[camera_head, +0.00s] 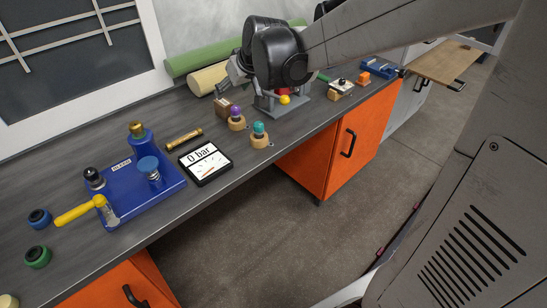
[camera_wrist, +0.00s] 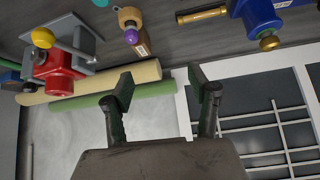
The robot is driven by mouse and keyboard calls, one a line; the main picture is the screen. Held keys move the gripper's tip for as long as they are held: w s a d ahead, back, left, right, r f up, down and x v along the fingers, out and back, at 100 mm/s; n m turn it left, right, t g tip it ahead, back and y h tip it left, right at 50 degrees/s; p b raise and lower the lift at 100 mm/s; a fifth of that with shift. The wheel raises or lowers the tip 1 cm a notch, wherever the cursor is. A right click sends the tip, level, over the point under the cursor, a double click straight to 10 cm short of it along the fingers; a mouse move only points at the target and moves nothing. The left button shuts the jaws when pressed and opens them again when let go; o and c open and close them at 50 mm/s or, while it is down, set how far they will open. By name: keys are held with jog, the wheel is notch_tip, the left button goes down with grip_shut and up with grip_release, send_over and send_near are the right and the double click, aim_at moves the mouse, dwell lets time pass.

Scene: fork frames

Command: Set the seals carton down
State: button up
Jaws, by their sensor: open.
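A small brown carton (camera_head: 222,106), which I take to be the seals carton, sits on the bench just behind the purple-knobbed wooden piece. Its label is too small to read. In the wrist view the carton (camera_wrist: 142,48) shows beside the purple knob, outside my fingers. My gripper (camera_wrist: 163,90) is open, with nothing between its two fingers. In the head view my gripper (camera_head: 226,84) is small and dark, close above and behind the carton. I cannot tell the exact gap.
Purple-knobbed (camera_head: 237,118) and teal-knobbed (camera_head: 259,135) pieces stand nearby. A red vise (camera_head: 283,91) with a yellow ball is to the right. Green (camera_head: 200,58) and cream (camera_head: 207,78) rolls lie along the wall. The blue pump (camera_head: 125,190) and gauge (camera_head: 205,161) are at left.

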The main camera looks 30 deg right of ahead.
jog(key=s+a+f+m+h, duration=0.1)
jog(key=s+m, duration=0.1)
jog(key=s, duration=2.6)
jog(key=shift+s+a+g+h, duration=0.15)
jog(key=shift+a+g+h, duration=0.15)
jog(key=shift+a, duration=0.05)
jog(key=shift+o, duration=0.4)
jog(key=shift+s+f, duration=0.15)
jog(key=shift+s, duration=0.2)
jog(key=shift+w, duration=0.1)
